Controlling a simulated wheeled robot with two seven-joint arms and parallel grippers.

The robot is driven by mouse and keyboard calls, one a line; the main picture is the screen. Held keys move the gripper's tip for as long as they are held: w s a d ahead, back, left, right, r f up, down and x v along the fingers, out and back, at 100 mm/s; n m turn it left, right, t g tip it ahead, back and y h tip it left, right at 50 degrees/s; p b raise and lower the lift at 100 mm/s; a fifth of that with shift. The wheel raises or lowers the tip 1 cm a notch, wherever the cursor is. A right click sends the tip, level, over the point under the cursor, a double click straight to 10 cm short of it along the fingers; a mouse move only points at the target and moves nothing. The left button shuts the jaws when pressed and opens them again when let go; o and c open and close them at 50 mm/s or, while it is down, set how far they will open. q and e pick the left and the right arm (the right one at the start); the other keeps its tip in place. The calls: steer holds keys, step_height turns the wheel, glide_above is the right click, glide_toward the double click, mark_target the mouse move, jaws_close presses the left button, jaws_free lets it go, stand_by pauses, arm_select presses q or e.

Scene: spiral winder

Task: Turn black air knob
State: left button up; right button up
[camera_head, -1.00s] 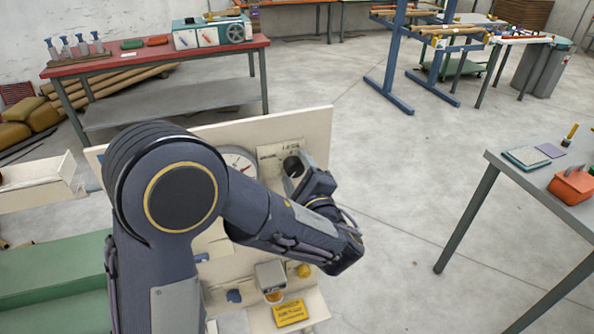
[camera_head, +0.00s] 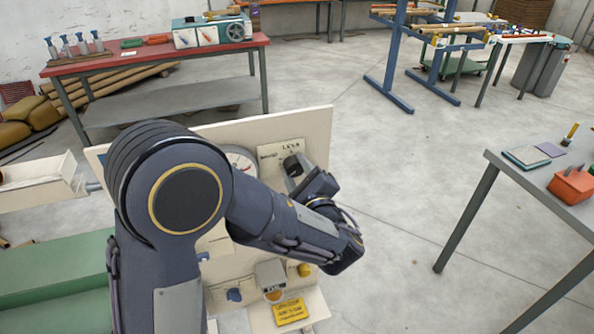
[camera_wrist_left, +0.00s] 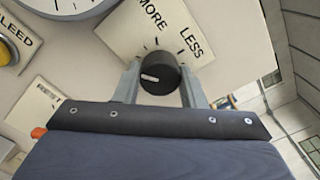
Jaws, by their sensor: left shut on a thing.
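The black air knob (camera_wrist_left: 160,74) sits on a plate (camera_wrist_left: 135,38) marked MORE and LESS, with a white pointer line on its face. In the left wrist view my left gripper (camera_wrist_left: 163,85) has one finger on each side of the knob, shut on it. In the head view the knob (camera_head: 292,165) shows at the panel's upper right, with the left gripper (camera_head: 304,180) at it. The left arm hides part of the panel (camera_head: 318,125). My right gripper is not in view.
A round gauge (camera_head: 240,160) is left of the knob. A grey table (camera_head: 540,190) stands at right, with open floor between.

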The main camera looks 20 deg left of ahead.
arm_select(q)
steer(key=m+p, duration=0.1)
steer(key=m, duration=0.3)
steer(key=shift+m, duration=0.4)
steer(key=shift+p, duration=0.3)
steer(key=o, duration=1)
steer(key=b+v, duration=0.1)
steer(key=v, duration=0.7)
steer(key=shift+b, duration=0.4)
